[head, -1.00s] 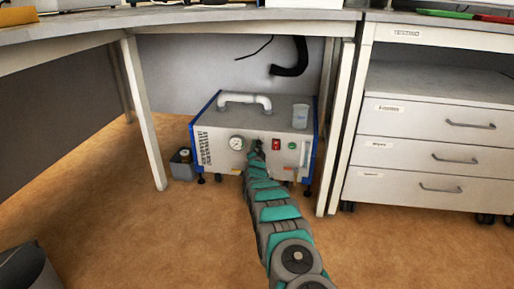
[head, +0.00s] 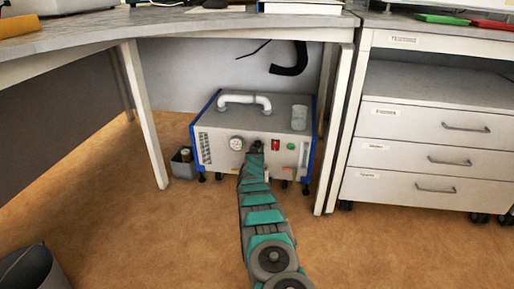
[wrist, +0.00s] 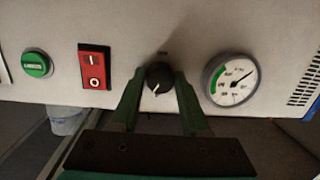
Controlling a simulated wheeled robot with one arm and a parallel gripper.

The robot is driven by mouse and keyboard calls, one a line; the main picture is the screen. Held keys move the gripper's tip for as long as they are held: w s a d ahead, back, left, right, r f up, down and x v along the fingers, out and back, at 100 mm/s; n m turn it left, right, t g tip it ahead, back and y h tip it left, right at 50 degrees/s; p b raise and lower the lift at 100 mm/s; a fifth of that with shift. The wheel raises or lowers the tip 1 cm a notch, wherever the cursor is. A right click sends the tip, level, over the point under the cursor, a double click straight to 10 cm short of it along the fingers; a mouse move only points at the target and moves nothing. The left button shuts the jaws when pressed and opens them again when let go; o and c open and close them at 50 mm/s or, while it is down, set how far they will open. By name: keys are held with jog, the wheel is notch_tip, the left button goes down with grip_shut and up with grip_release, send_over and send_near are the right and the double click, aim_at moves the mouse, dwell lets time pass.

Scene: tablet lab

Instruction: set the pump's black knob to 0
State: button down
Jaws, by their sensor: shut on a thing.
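The pump (head: 262,112) is a white box with blue edges on the floor under the bench. Its black knob (wrist: 159,77) sits on the front panel between the round gauge (wrist: 231,80) and the red switch (wrist: 95,67). In the wrist view the knob's white pointer line points down and slightly left. The scale marks around it are too dark to read. My gripper (wrist: 159,84) is shut on the knob, with one finger on each side. In the head view my gripper (head: 255,147) reaches the panel and hides the knob.
A green button (wrist: 36,63) is beyond the switch. A beaker (head: 299,117) and a white handle (head: 243,99) are on the pump's top. A small grey container (head: 183,167) stands left of the pump. Bench legs (head: 143,115) flank it, and a drawer unit (head: 425,150) stands right.

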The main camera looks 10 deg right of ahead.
jog(key=n+h, duration=0.1)
jog(key=n, duration=0.4)
jog(key=shift+r+g, duration=0.15)
jog(key=shift+g, duration=0.15)
jog(key=shift+n, duration=0.3)
jog(key=shift+c, duration=1.9)
grip_release()
